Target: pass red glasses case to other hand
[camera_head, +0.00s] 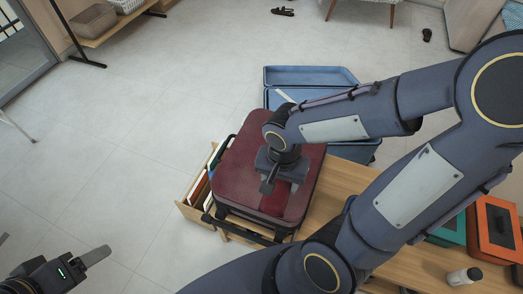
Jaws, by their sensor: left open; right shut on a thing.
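My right gripper (280,186) points down over the dark red suitcase (242,160) and is shut on a small bright red thing, which looks like the red glasses case (295,202). The case is mostly hidden by the gripper and blends with the suitcase lid; I cannot tell whether it touches the lid. My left gripper (54,245) is at the bottom left corner, open and empty over the floor, well apart from the case. Part of it is cut off by the picture edge.
The suitcase is on a wooden table (345,181) with a drawer of files (193,197) beside it. A blue open case (313,76) is behind. A teal box (448,231), an orange box (492,229) and a bottle (464,276) are at right.

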